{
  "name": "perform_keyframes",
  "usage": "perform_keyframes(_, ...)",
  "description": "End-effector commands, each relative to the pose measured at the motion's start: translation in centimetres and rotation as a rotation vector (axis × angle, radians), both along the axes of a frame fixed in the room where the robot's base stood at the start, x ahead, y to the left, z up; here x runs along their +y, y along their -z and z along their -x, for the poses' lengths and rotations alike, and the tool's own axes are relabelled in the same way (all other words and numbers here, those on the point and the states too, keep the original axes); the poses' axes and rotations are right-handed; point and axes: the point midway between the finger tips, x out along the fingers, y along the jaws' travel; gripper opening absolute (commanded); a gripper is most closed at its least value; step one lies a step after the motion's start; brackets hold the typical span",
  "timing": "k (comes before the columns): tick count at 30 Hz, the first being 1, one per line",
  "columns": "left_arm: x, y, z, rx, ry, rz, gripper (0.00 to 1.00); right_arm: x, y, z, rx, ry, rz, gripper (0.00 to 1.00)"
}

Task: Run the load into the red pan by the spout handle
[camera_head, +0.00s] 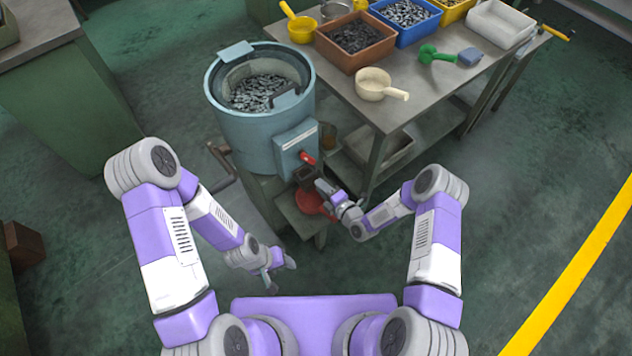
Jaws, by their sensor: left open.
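A blue-grey drum (235,125) stands left of the table with a load of small metal pieces (257,92) inside. A control box (295,140) on its front carries the red spout handle (308,158). The dark spout (304,175) is below it. The red pan (308,203) sits under the spout, partly hidden by my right gripper; I cannot see inside it. My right gripper (325,188) is beside the spout, below the red handle; its finger gap is not clear. My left gripper (280,268) is open and empty, low over the floor.
A table (345,85) at the back right holds a brown bin (355,62), a blue bin (425,30), a white tray (495,32), a cream scoop (375,88), a green scoop (430,53) and a yellow scoop (300,30). A crank (222,160) juts from the drum's left. Floor at right is clear.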

Motion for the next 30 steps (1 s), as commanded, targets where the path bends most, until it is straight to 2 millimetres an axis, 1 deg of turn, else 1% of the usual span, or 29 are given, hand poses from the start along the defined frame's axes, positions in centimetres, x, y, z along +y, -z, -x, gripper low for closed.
perform_keyframes(3,0.0,0.8,0.0,0.000,0.000,0.000,0.57,1.1,0.7,-1.6,0.001,0.002,-0.001,0.23)
perform_keyframes(9,0.0,1.5,0.0,0.000,0.000,0.000,0.57,2.6,1.2,-3.6,0.003,0.003,-0.001,0.23)
perform_keyframes(13,0.0,1.6,0.0,0.000,0.000,0.000,0.57,3.0,1.3,-4.2,0.005,0.003,0.000,0.23)
perform_keyframes(20,0.0,1.5,0.0,0.000,0.000,0.000,0.57,3.0,1.3,-4.2,0.006,0.003,-0.001,0.23)
perform_keyframes(21,0.0,1.5,0.0,0.000,0.000,0.000,0.57,3.0,1.3,-4.2,0.006,0.003,-0.001,0.22)
perform_keyframes(25,0.0,1.6,0.0,0.000,0.000,0.000,0.57,3.0,1.3,-4.2,0.006,0.003,-0.001,0.02)
perform_keyframes(26,0.0,1.6,0.0,0.000,0.000,0.000,0.57,3.0,1.3,-4.2,0.006,0.003,-0.001,0.00)
perform_keyframes(30,0.0,1.6,0.0,0.000,0.000,0.000,0.57,3.0,1.3,-4.2,0.006,0.003,-0.001,0.00)
